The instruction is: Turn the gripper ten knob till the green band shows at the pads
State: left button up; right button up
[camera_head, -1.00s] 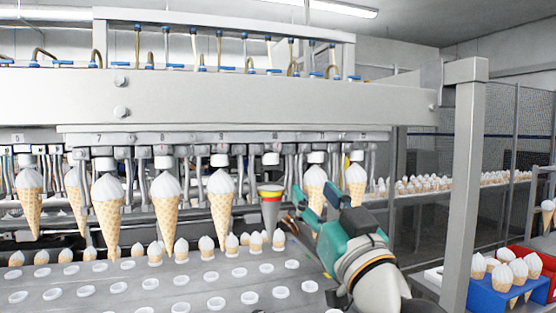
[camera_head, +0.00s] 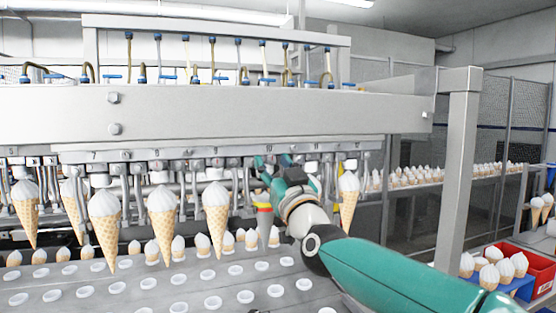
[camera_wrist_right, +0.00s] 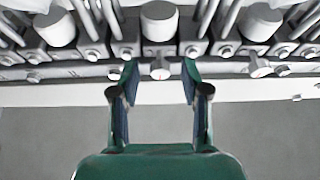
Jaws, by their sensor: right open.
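My right gripper (camera_head: 272,166) is at the front of the machine's rail, by station ten. In the right wrist view the gripper (camera_wrist_right: 160,76) is open, with one finger on each side of a small metal knob (camera_wrist_right: 160,69). The knob is at the fingertips with gaps either side. The knob is hidden behind my gripper in the head view. A grey cone (camera_head: 263,222) with red and yellow bands near its top hangs just below the gripper. I cannot make out the pads or which band lies at them. My left gripper is out of view.
Ice cream cones (camera_head: 216,213) hang along the rail on both sides of station ten. A conveyor plate (camera_head: 150,292) with white rings lies below. A grey post (camera_head: 461,180) stands right of my arm, and a red crate (camera_head: 541,284) is at the right edge.

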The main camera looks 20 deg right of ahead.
grip_shut()
jog(key=shift+f+n+y+b, duration=0.1)
jog(key=shift+n+y+b, duration=0.3)
jog(key=shift+n+b, duration=0.25)
jog(key=shift+n+y+b, duration=0.55)
jog(key=shift+n+y, duration=0.05)
jog(key=shift+n, duration=0.55)
grip_release()
